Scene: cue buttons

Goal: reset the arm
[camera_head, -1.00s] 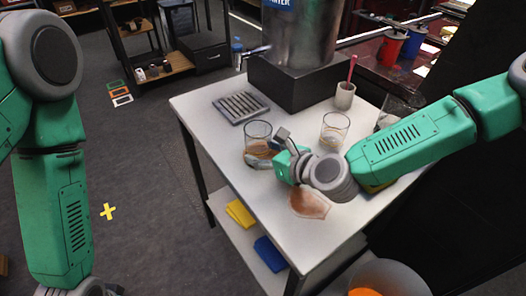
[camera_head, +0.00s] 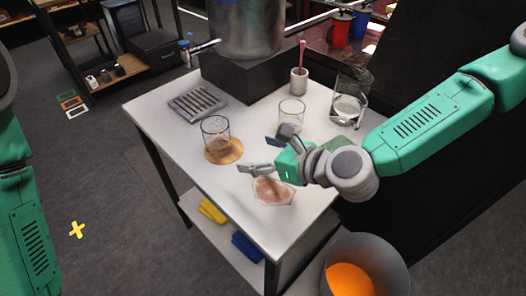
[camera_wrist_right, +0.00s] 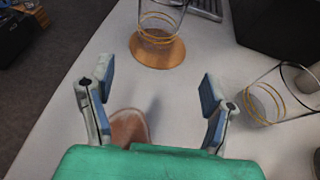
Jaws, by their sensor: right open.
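My right gripper (camera_head: 272,154) is open and empty above the white table, near its front edge. Its two blue-padded fingers (camera_wrist_right: 156,85) are spread wide in the right wrist view. A glass (camera_head: 215,134) stands on a round wooden coaster (camera_head: 224,156), to the left of the gripper and apart from it. A second glass (camera_head: 291,111) stands behind the gripper. A reddish-brown patch (camera_head: 272,191) lies on the table below the gripper; it also shows in the right wrist view (camera_wrist_right: 129,127). My left arm comes in at the left edge, with its gripper out of view.
A larger glass (camera_head: 348,103), a cup with a red stick (camera_head: 299,80), a metal dispenser on a black block (camera_head: 240,84) and a slotted tray (camera_head: 197,103) stand on the table (camera_head: 150,106). A grey bin (camera_head: 385,262) with something orange inside stands at the front right.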

